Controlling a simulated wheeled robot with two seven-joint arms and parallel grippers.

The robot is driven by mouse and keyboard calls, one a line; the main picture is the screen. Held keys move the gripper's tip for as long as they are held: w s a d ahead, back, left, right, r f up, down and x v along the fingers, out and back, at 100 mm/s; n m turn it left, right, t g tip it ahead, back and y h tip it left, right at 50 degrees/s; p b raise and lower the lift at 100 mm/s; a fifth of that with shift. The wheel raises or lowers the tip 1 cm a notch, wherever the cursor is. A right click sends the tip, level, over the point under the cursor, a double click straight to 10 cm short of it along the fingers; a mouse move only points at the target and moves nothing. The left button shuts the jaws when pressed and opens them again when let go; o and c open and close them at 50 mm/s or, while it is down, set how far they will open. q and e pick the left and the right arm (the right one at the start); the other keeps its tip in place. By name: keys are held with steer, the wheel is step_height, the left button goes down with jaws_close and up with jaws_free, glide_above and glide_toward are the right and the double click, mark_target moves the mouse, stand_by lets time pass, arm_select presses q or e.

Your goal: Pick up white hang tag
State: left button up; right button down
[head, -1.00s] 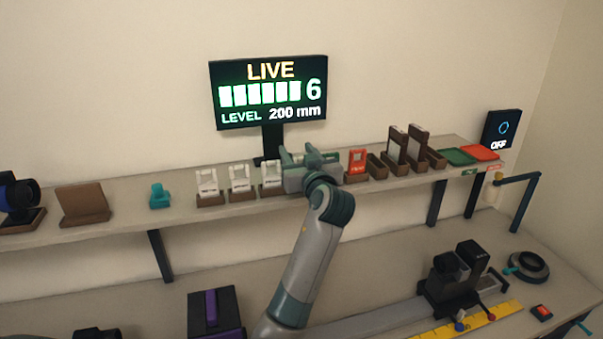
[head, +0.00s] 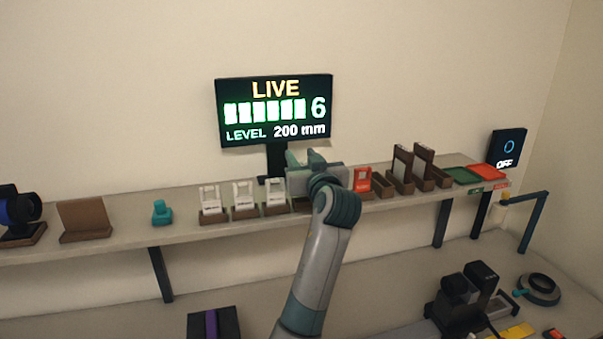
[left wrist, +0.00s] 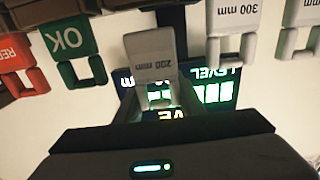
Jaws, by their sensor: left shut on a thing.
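In the head view my left gripper (head: 314,172) is over the shelf, in front of the base of the display. It is shut on a white hang tag, which the gripper hides in that view. In the left wrist view this white hang tag (left wrist: 154,52) reads "200 mm" upside down, with its loop end toward the dark gripper body. Three other white tags (head: 243,196) stand in brown holders just left of the gripper. My right gripper is out of view.
A red tag (head: 362,179) stands in its holder right of the gripper. In the left wrist view a green "OK" tag (left wrist: 69,39) and a white "300 mm" tag (left wrist: 299,14) flank the held tag. The display (head: 275,110) stands behind; dark upright cards (head: 402,167) are farther right.

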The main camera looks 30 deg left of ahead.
arm_select(q)
steer(key=w+d+r+b, duration=0.1)
steer(key=d+r+b, duration=0.4)
steer(key=d, duration=0.6)
step_height(320, 180, up, 3)
steer(key=shift+d+f, duration=0.2)
steer(key=shift+d, duration=0.1)
steer(key=shift+f, duration=0.1)
